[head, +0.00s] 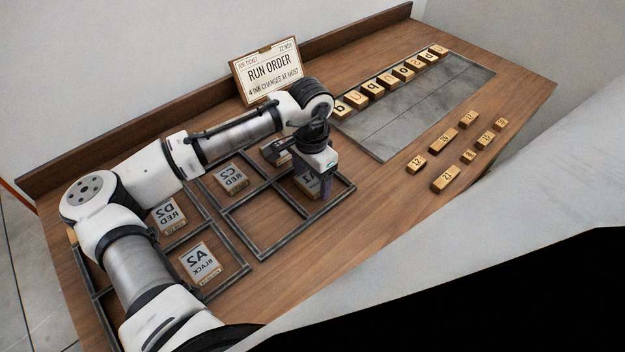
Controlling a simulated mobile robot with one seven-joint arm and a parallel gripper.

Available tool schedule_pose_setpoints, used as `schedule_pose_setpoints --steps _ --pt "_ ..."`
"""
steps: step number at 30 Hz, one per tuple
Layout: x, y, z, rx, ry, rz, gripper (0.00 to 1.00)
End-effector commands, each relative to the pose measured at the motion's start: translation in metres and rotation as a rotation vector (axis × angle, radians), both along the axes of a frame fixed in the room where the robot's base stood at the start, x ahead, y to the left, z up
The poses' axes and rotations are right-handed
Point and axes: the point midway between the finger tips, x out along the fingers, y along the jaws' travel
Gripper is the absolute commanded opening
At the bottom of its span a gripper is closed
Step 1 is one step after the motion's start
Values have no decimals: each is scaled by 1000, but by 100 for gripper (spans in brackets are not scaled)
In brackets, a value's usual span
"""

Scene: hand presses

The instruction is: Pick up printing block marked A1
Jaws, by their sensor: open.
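My gripper (324,190) points down over the right part of a dark metal frame, at a block (307,184) in one of its compartments. It is open; I cannot tell whether its fingers touch or straddle that block. The gripper hides most of this block, so its marking cannot be read. Another block (275,152) lies behind it, partly covered by my arm, its marking also unreadable. I can read no A1 on any block. Visible blocks read, in mirrored print, C2 RED (231,178), D2 RED (167,216) and A2 BLACK (201,263).
The divided frame (262,255) has bare compartments near its front. My arm crosses the left of the table. A RUN ORDER sign (268,70) stands at the back. A grey slab (405,115) with letter blocks (378,92) and several small number blocks (444,178) lie to the right.

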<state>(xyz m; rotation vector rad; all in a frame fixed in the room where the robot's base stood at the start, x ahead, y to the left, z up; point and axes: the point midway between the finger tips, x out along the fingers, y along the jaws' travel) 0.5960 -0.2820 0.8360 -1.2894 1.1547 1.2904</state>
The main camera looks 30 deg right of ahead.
Motion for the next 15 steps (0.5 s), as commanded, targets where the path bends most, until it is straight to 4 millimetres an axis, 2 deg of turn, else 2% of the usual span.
schedule_pose_setpoints --steps 3,11,15 --pt "0 0 0 0 0 0 75" --pt "0 0 0 0 0 0 40" --pt "0 0 1 0 0 0 39"
